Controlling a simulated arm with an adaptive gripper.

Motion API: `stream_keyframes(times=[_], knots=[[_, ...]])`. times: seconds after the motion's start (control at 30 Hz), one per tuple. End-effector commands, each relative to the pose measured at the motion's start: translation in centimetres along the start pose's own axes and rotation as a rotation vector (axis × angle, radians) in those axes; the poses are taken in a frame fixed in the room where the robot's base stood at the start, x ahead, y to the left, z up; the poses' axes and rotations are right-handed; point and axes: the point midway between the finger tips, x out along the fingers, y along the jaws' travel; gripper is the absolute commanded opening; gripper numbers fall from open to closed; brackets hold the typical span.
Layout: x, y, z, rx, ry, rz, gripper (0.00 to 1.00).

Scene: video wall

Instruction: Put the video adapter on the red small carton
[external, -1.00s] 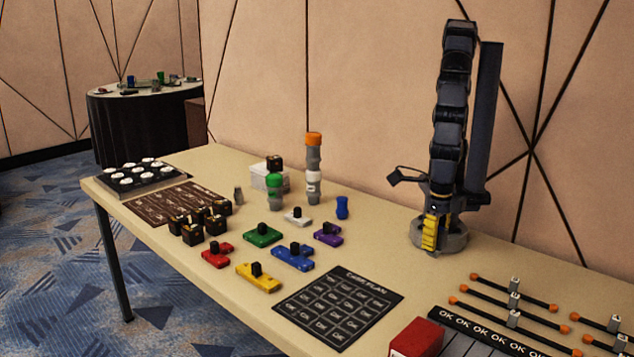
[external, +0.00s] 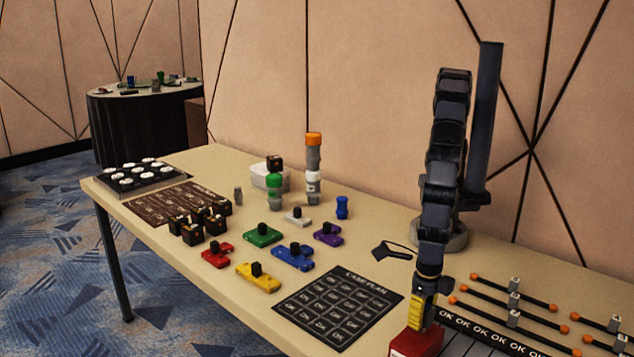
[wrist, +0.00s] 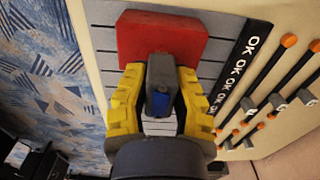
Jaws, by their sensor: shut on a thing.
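My gripper (external: 424,308) has yellow fingers and points down at the red small carton (external: 413,345) at the table's front edge. In the wrist view my gripper (wrist: 160,80) is shut on a small dark grey block with a blue end, which looks like the video adapter (wrist: 160,102). The red carton (wrist: 150,35) lies just beyond the fingertips there, on a grey slatted surface. I cannot tell whether the adapter touches the carton. The fingers and arm hide the adapter in the external view.
A black strip marked OK (external: 490,335) and several rods with orange ends (external: 510,300) lie to the right. A black CASE PLAN mat (external: 338,305) lies to the left, with coloured blocks beyond it. Stacked grey cylinders with an orange top (external: 313,165) stand farther back.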

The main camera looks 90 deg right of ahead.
Motion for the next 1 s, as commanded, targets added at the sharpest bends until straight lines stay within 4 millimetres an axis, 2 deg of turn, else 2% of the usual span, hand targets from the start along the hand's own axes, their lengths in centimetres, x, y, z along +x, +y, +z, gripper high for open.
stream_keyframes(times=[0.07, 0.43, 0.47, 0.5, 0.83, 1.0], knots=[[0.8, 0.0, 0.0, -0.001, 0.000, -0.001, 0.00], [1.1, 0.0, 0.0, 0.000, 0.000, 0.000, 0.00], [1.1, 0.0, 0.0, 0.000, 0.000, 0.000, 0.35], [1.1, 0.0, 0.0, 0.000, 0.000, 0.000, 0.41], [0.8, 0.0, 0.0, 0.000, 0.001, 0.001, 0.41], [-1.1, 0.1, 0.0, 0.000, 0.002, 0.004, 0.41]])
